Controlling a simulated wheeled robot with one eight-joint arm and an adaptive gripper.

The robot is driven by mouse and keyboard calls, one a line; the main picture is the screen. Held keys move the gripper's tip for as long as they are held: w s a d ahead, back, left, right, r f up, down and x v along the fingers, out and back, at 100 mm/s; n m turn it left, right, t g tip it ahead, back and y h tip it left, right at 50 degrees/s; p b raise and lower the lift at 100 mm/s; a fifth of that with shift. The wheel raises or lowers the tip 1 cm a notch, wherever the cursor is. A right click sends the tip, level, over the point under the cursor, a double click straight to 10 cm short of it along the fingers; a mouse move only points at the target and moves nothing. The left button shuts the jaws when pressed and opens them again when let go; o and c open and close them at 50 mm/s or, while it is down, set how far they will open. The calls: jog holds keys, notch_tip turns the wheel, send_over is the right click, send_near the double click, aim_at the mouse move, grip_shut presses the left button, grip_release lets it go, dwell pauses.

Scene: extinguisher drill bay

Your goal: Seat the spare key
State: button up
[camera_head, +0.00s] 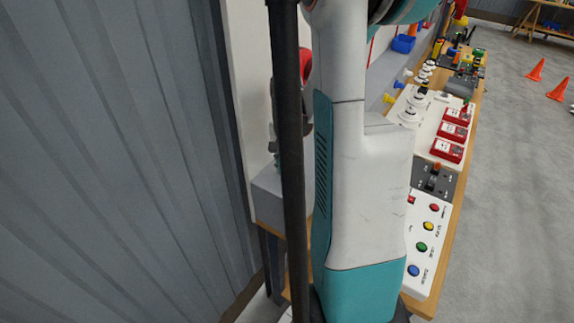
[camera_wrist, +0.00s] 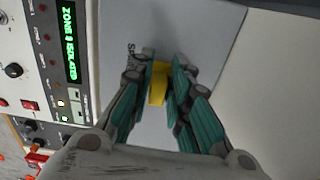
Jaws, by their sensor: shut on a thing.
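My gripper (camera_wrist: 161,90) is in the wrist view, its teal-padded fingers closed on a small yellow piece (camera_wrist: 158,84), which I take to be the spare key's head. The yellow piece sits between the fingertips, in front of a pale grey panel (camera_wrist: 208,35). Dark lettering on the panel is partly hidden by the left finger. Whether the key touches the panel or is in a slot cannot be told, as the fingers hide its far end.
A control panel with a green display reading "ZONE 8 ISOLATED" (camera_wrist: 72,42) stands close on the left in the wrist view. In the head view a bench carries red boxes (camera_head: 447,150) and a white button box (camera_head: 428,240). Orange cones (camera_head: 536,70) stand on open floor at right.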

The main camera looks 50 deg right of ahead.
jog(key=o, duration=1.2)
jog(key=shift+r+p, duration=2.25)
jog(key=shift+r, duration=1.2)
